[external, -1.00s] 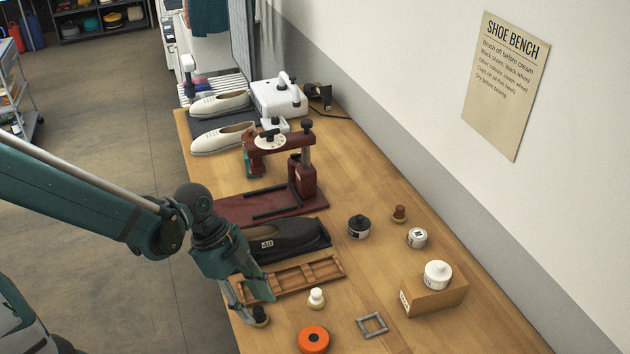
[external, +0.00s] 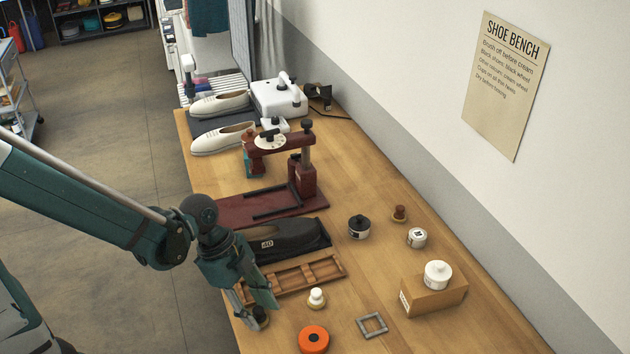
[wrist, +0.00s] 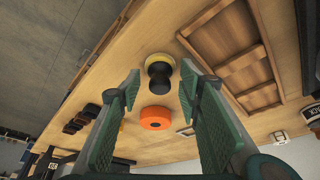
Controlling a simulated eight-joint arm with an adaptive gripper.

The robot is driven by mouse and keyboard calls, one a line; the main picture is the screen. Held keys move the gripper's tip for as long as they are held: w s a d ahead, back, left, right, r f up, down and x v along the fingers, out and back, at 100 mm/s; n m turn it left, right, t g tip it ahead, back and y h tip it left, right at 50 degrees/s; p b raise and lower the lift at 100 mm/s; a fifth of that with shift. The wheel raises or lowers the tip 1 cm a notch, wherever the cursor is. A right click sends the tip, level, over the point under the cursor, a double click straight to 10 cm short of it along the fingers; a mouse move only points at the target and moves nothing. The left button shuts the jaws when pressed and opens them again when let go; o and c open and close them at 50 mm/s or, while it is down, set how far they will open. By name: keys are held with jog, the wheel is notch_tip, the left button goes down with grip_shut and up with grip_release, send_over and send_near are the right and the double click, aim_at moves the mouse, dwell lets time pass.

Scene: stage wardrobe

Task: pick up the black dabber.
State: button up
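The black dabber (wrist: 159,74), with a dark knob and a yellowish base, stands near the bench's front-left edge. In the wrist view it shows between the fingertips of my gripper (wrist: 160,72), with a gap on each side. In the external view my gripper (external: 258,308) points down over the dabber (external: 259,319), which is partly hidden by the fingers. The fingers are open and hold nothing. I cannot tell the exact height of the fingertips relative to the knob.
A wooden sectioned tray (external: 305,275) lies close behind my gripper. A grey square frame (external: 372,316) lies farther right. The dark shoe (external: 290,242) is beyond the tray.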

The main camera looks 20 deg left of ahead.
aim_at(258, 309)
jog(key=c, duration=0.5)
jog(key=shift+r, duration=0.4)
jog(key=shift+c, duration=1.3)
jog(key=shift+r+p, duration=1.45)
jog(key=shift+r, duration=3.15)
jog(key=shift+c, duration=0.2)
